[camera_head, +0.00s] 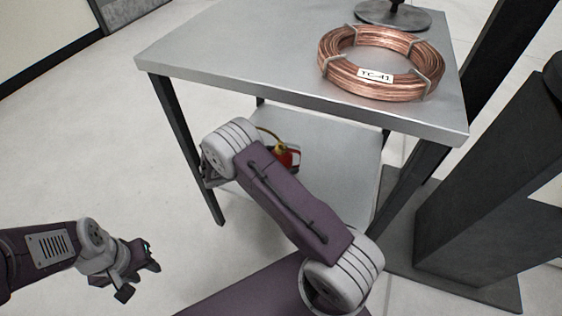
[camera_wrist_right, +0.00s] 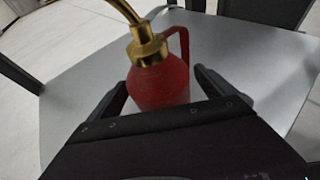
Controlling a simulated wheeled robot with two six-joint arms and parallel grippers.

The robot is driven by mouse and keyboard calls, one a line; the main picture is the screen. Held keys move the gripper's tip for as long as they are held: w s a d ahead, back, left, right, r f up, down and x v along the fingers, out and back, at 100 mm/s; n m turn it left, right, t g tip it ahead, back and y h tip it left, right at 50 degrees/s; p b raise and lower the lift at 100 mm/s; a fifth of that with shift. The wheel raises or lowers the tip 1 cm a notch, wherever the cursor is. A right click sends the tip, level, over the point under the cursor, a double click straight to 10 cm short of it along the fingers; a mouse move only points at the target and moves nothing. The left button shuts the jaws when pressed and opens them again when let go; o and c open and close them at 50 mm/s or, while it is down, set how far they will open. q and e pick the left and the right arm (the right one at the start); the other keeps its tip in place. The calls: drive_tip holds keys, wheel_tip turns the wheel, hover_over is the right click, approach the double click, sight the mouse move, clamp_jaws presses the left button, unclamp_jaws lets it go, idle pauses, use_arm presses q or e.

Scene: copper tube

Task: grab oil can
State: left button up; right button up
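The red oil can (camera_wrist_right: 165,84) with a brass neck and spout stands upright on the lower shelf of the metal table. In the head view the oil can (camera_head: 285,156) is partly covered by my right arm. My right gripper (camera_wrist_right: 160,82) is open, with one finger on each side of the can's body. A small gap seems to show beside each finger, and the can's base is hidden by the gripper. My left gripper (camera_head: 141,275) is open and empty, over the floor at the lower left.
The metal table (camera_head: 230,45) has a top above the lower shelf (camera_head: 335,150) and dark legs at its corners. A copper tube coil (camera_head: 375,85) labelled TC-41 and a dark round base (camera_head: 393,15) are on top. A dark stand (camera_head: 490,190) is at right.

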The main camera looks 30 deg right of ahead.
sight(276, 152)
drive_tip(key=c, duration=1.8)
drive_tip(key=shift+r+p, duration=0.45)
drive_tip(key=shift+r, duration=0.05)
drive_tip(key=shift+c, duration=0.2)
wheel_tip(276, 152, up, 4)
drive_tip(key=p, duration=0.3)
drive_tip(key=shift+f, duration=0.25)
drive_tip(key=s+a+f+p, duration=0.1)
drive_tip(key=s+a+p, duration=0.5)
drive_tip(key=s+a, duration=0.5)
drive_tip(key=a, duration=0.2)
drive_tip(key=shift+s+a, duration=0.35)
